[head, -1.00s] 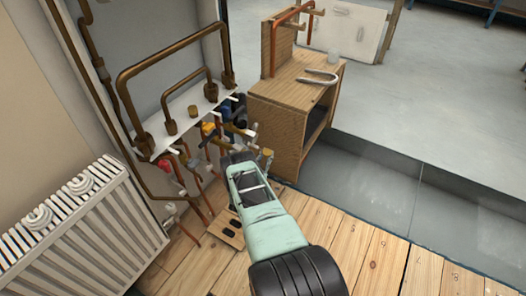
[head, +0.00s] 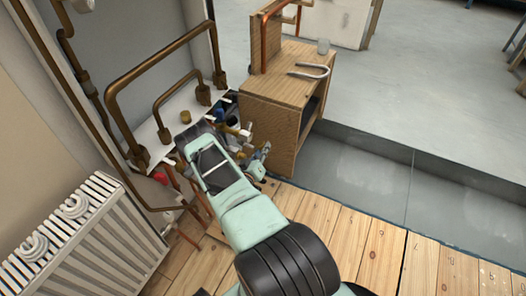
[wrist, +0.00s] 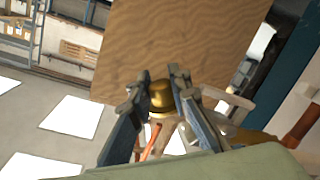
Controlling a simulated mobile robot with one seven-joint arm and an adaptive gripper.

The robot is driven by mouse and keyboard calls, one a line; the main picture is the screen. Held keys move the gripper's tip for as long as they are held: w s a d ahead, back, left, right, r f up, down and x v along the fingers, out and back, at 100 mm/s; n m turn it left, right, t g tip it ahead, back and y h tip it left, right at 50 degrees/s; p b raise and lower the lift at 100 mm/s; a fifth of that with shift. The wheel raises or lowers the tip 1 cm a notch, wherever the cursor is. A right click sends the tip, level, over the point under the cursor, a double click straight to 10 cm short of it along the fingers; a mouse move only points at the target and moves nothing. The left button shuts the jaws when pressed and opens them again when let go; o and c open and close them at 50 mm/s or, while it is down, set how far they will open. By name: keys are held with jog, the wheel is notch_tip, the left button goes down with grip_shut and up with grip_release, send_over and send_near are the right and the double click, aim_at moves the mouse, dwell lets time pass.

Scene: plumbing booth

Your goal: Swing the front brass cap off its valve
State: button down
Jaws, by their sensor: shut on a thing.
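The front brass cap (wrist: 162,95) shows in the wrist view between the two fingers of my gripper (wrist: 157,82), which is shut on it. The cap is rounded and gold-brown. What lies beneath it is partly hidden by the fingers, so I cannot tell whether it still touches its valve. In the head view my arm covers much of the valve area, and the held cap is not clear there. Another brass cap (head: 186,117) stands on the white shelf further back.
Bent copper pipes (head: 155,75) rise from the white shelf (head: 150,131) at left. A white radiator (head: 75,245) stands at front left. A wooden cabinet (head: 270,115) with a U-shaped pipe (head: 312,71) on top stands close beyond my gripper. Open floor lies to the right.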

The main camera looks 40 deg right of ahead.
jog(key=shift+s+a+n, duration=0.1)
jog(key=shift+n, duration=0.3)
jog(key=c, duration=2.1)
grip_release()
jog(key=o, duration=0.3)
jog(key=shift+r, duration=0.1)
jog(key=shift+o, duration=0.2)
jog(key=v, duration=1.2)
jog(key=shift+r, duration=0.1)
